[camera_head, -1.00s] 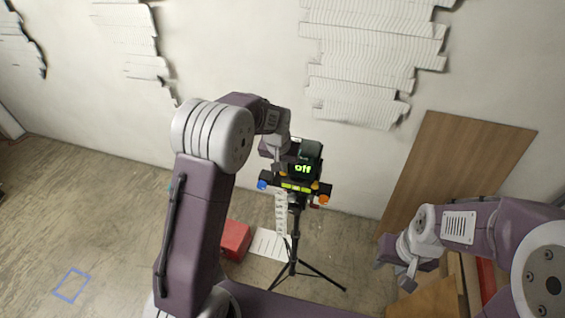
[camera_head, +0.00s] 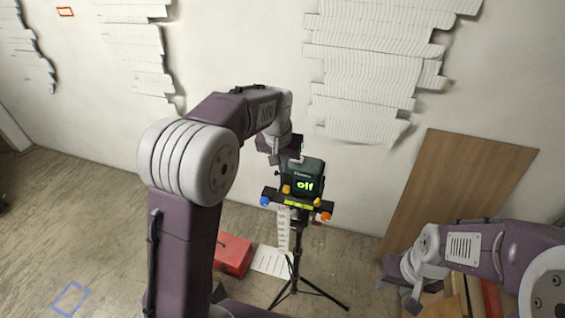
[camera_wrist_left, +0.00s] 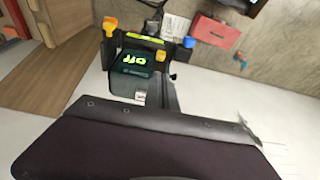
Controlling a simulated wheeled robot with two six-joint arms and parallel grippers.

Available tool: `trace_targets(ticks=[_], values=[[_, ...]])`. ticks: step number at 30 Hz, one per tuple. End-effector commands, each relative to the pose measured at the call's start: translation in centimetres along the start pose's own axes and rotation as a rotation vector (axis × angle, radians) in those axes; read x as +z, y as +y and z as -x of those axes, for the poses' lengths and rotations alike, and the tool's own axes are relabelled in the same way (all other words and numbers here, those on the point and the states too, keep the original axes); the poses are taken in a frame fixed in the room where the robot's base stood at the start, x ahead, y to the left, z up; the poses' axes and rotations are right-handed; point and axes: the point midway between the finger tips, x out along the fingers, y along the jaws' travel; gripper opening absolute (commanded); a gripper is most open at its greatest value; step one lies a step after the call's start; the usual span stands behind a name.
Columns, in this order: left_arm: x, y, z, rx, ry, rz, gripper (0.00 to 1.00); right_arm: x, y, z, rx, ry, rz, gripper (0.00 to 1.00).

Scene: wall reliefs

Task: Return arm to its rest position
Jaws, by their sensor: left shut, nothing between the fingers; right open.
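My left arm rises from the bottom left in the head view and bends over to the right. Its left gripper (camera_head: 285,158) is shut and empty, just behind the upper left of a dark green device (camera_head: 303,172). The device has a lit green "off" display and sits on a black tripod (camera_head: 297,262). In the left wrist view the device (camera_wrist_left: 137,80) stands just beyond my dark gripper body, which fills the bottom. My right gripper (camera_head: 398,287) is open and empty at the lower right.
A red toolbox (camera_head: 233,254) and a white paper (camera_head: 271,261) lie on the floor left of the tripod. A wooden board (camera_head: 468,180) leans on the wall at right. White reliefs (camera_head: 370,60) hang on the wall. A blue outlined square (camera_head: 70,298) marks open floor at left.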

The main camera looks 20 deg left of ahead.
Motion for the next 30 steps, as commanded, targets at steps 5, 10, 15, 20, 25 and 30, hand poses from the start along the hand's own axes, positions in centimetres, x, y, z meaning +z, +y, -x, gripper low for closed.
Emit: trace_targets(ticks=[5, 10, 15, 20, 25, 30], values=[[-0.1, 0.0, 1.8, 0.0, 0.001, 0.0, 0.0, 0.0, 0.0, -0.4, 0.0, 0.001, 0.0, 0.4], [0.0, 0.0, 2.2, 0.0, -0.001, 0.0, 0.0, 0.0, 0.0, -0.4, 0.0, 0.001, 0.0, 0.4], [0.0, 0.0, 2.2, 0.0, 0.0, 0.0, 0.0, 0.0, 0.0, -0.4, 0.0, 0.001, 0.0, 0.4], [0.0, 0.0, 2.2, 0.0, 0.0, 0.0, 0.0, 0.0, 0.0, -0.4, 0.0, 0.001, 0.0, 0.4], [1.1, -0.6, -0.3, -0.003, 0.021, 0.013, 0.0, 0.4, 0.1, -4.2, 0.0, 0.001, 0.0, 0.4], [10.8, -1.6, -7.7, -0.005, -0.094, 0.041, 0.0, 1.0, 0.2, -9.8, 0.0, 0.0, 0.0, 0.4]])
